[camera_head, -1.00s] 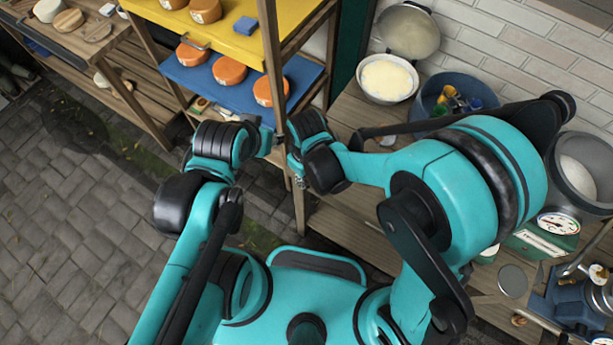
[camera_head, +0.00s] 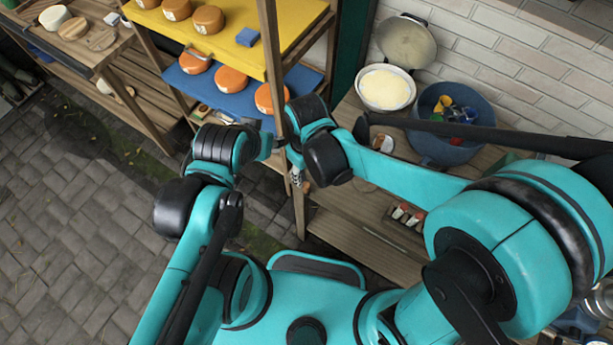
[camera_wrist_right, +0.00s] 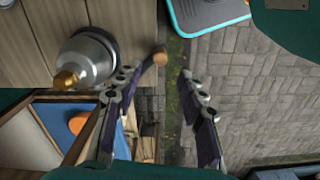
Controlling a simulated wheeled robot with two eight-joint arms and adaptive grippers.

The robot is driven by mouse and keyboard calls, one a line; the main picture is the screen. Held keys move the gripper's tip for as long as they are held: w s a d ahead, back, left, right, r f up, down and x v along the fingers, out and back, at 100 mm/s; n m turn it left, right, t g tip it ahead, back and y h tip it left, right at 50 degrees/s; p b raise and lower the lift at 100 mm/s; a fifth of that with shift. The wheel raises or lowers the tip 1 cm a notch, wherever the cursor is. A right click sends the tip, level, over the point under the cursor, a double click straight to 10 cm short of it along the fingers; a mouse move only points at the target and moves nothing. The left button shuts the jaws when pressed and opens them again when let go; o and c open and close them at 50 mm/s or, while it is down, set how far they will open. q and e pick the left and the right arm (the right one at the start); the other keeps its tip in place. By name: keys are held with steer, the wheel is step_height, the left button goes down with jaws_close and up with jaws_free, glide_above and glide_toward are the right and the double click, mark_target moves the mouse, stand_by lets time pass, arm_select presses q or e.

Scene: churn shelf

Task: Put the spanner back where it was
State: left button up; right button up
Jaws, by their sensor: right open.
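I cannot make out the spanner for certain in either view. A thin grey piece (camera_head: 197,54) shows at the blue shelf mat, too small to identify. My right gripper (camera_head: 297,177) is beside the shelf's front post in the head view, mostly hidden by its own wrist. In the right wrist view my right gripper (camera_wrist_right: 160,88) is open, its fingers apart with nothing between them. My left gripper (camera_head: 272,143) is close to the right one, near the same post; its fingers are too hidden to tell their state.
Orange cheeses (camera_head: 228,80) sit on the blue mat (camera_head: 245,93), below a yellow shelf (camera_head: 230,45). A wooden bench (camera_head: 365,215) bears a white bowl (camera_head: 386,88) and a blue tub (camera_head: 430,145). A metal vessel with a brass tip (camera_wrist_right: 88,58) is beside my right fingers. Paving is clear at left.

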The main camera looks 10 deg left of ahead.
arm_select(q)
steer(key=shift+r+p, duration=0.3)
steer(key=shift+r, duration=0.2)
arm_select(e)
steer(key=shift+r, duration=1.75)
steer(key=d+r+m+t, duration=0.2)
steer(key=d+r+m, duration=0.1)
steer(key=d, duration=0.5)
steer(key=d+r+m+t, duration=0.2)
steer(key=d+r+m, duration=0.1)
steer(key=d, duration=0.6)
steer(key=d+r+m+t, duration=0.3)
steer(key=d+m, duration=0.2)
steer(key=d, duration=0.4)
steer(key=shift+w+r, duration=0.15)
steer(key=shift+w, duration=0.2)
